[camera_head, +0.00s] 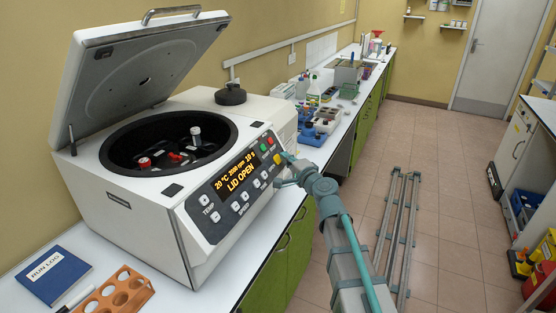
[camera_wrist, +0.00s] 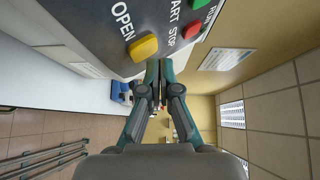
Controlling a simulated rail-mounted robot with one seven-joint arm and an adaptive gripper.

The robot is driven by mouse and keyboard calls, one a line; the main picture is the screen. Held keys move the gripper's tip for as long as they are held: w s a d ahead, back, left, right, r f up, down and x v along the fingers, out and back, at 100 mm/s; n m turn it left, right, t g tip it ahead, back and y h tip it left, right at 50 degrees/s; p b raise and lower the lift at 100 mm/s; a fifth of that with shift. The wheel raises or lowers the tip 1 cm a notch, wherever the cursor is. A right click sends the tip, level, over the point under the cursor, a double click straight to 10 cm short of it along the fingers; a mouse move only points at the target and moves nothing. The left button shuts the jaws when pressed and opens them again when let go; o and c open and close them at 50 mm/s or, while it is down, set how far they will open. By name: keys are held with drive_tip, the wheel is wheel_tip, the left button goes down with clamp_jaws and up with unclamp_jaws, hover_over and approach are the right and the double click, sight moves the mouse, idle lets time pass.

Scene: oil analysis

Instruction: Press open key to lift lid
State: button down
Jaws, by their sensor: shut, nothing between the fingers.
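The white centrifuge (camera_head: 130,225) stands on the left bench with its lid (camera_head: 140,70) raised and tilted back. Its display (camera_head: 238,176) reads "LID OPEN". The yellow open key (camera_head: 277,159) is at the right end of the panel; it also shows in the wrist view (camera_wrist: 143,47) beside the word "OPEN". My gripper (camera_head: 284,170) is shut and empty, close to the panel near the yellow key. In the wrist view its fingertips (camera_wrist: 160,66) are just right of and below the key; I cannot tell whether they touch it.
The rotor bowl (camera_head: 165,150) is exposed. A blue log book (camera_head: 52,275) and an orange tube rack (camera_head: 118,292) lie in front.

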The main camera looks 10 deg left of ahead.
drive_tip(key=shift+d+r, duration=0.1)
drive_tip(key=shift+d, duration=0.05)
drive_tip(key=d+r, duration=0.1)
drive_tip(key=s+d, duration=0.1)
drive_tip(key=d+r, duration=0.1)
drive_tip(key=d, duration=0.1)
drive_tip(key=shift+s+r+p, duration=0.2)
drive_tip(key=shift+r+p, duration=0.1)
drive_tip(key=shift+p, duration=0.1)
idle(0.3)
drive_tip(key=shift+a, duration=0.1)
idle(0.3)
